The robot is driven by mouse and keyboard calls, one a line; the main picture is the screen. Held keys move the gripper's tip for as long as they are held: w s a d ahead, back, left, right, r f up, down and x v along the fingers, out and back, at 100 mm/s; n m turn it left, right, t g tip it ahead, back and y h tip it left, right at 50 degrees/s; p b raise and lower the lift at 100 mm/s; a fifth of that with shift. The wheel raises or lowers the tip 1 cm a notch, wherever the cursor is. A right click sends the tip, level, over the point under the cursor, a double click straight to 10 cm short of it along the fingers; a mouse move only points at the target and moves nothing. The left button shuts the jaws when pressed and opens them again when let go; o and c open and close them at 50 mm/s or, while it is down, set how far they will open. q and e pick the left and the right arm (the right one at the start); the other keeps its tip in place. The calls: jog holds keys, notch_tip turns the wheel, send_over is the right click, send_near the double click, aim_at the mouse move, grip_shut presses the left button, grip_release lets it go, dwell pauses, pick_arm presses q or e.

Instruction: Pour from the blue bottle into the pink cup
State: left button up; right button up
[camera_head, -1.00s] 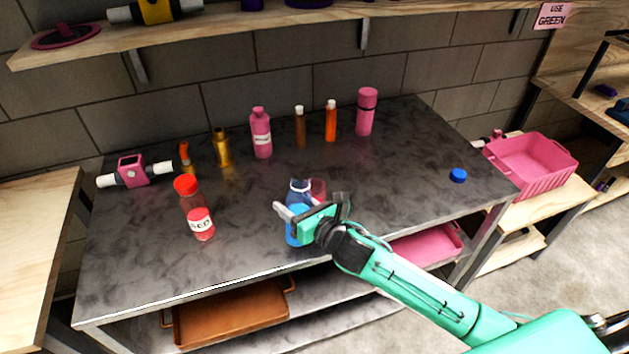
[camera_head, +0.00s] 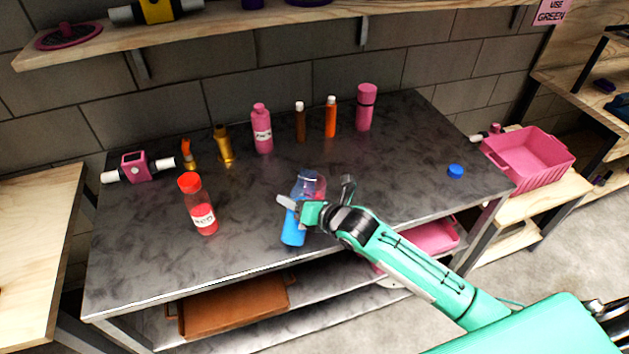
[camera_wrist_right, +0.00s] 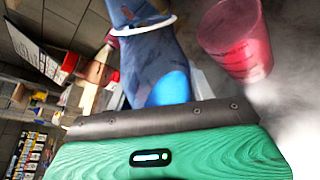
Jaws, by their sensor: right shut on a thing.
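The open-topped blue bottle (camera_head: 293,230) is in my right gripper (camera_head: 302,211) over the front middle of the table. It leans to the right, its lower part bright blue and its upper part clearer. In the wrist view the bottle (camera_wrist_right: 155,60) fills the space beyond the gripper, with a white ring around its neck. The translucent pink cup (camera_wrist_right: 235,42) stands close beside the bottle in the wrist view. In the head view the cup is mostly hidden behind the bottle and gripper. I cannot tell whether the bottle's base touches the table. My left gripper is out of view.
A red-capped bottle (camera_head: 203,217) stands left of my gripper. A pink bottle (camera_head: 262,130), a pink flask (camera_head: 365,108) and several small bottles stand along the back. A blue cap (camera_head: 455,171) lies at the right. The table (camera_head: 400,170) is clear between.

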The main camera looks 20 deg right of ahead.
jog(key=shift+s+a+f+m+g, duration=0.25)
jog(key=shift+f+m+g, duration=0.15)
jog(key=shift+m+g, duration=0.25)
jog(key=shift+s+f+m+p, duration=0.1)
jog(key=shift+f+m+p, duration=0.1)
jog(key=shift+m+p, duration=0.1)
dwell(0.3)
jog(key=shift+s+a+r+m+g+y+p, duration=0.2)
jog(key=shift+r+m+g+y+p, duration=0.3)
jog(key=shift+p, duration=0.7)
dwell(0.7)
jog(key=shift+s+a+f+m+g+p, duration=0.15)
jog(key=shift+m+g+p, duration=0.3)
jog(key=shift+p, duration=0.55)
dwell(0.8)
jog(key=shift+w+d+r+m+g+y, duration=0.15)
jog(key=shift+r+m+g+y, duration=0.15)
jog(key=shift+r+m, duration=0.15)
jog(key=shift+w+d+r+m+g+y, duration=0.2)
jog(key=shift+r+m+g, duration=0.15)
jog(key=shift+r, duration=0.15)
dwell(2.1)
